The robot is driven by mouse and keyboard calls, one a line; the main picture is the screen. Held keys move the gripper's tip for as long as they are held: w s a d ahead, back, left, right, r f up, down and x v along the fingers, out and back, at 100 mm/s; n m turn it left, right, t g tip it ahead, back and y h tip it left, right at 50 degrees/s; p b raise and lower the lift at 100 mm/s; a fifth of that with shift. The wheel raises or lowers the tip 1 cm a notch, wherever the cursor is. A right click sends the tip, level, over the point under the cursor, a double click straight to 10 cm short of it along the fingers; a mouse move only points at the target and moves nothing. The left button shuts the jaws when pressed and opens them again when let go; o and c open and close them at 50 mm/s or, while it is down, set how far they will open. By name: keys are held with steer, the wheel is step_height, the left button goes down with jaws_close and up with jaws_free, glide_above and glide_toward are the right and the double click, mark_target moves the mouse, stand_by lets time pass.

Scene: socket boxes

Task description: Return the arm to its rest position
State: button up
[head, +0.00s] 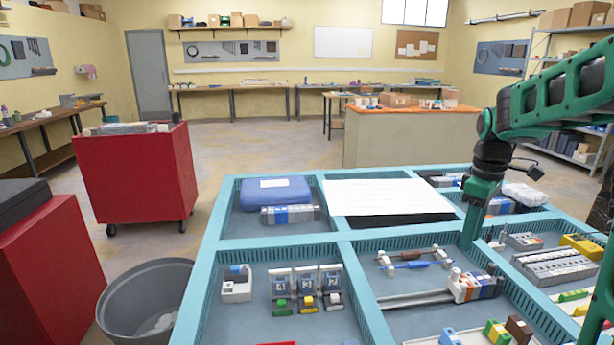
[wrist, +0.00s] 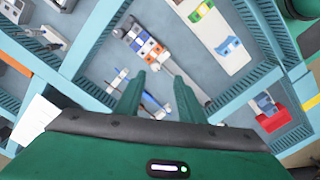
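My arm (head: 570,90), green and black, reaches in from the right in the head view. It bends down at the wrist over the blue-framed table. My gripper (head: 470,238) points down over the bar between compartments on the right side, near the terminal blocks (head: 475,286). In the wrist view my gripper (wrist: 164,84) has its two green fingers apart with nothing held between them. The terminal blocks also show beyond the fingers (wrist: 145,44), on a grey rail. Whether the fingertips touch anything is unclear.
The blue-framed table (head: 344,262) is split into compartments holding a blue case (head: 272,194), white sheets (head: 388,197), numbered modules (head: 306,284) and screwdrivers (head: 412,264). A red cabinet (head: 140,175) and a grey bin (head: 145,300) stand left. Open floor lies beyond the table.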

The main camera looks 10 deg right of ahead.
steer(key=s+a+f+m, duration=0.1)
steer(key=s+f+m, duration=0.1)
steer(key=s+m, duration=0.5)
steer(key=s+a+f+m, duration=0.2)
steer(key=s+m, duration=0.4)
steer(key=s, duration=1.4)
steer(key=shift+a+f+m, duration=0.15)
steer(key=shift+f+m, duration=0.25)
steer(key=shift+f, duration=0.1)
steer(key=shift+w+f, duration=0.25)
steer(key=shift+w, duration=0.3)
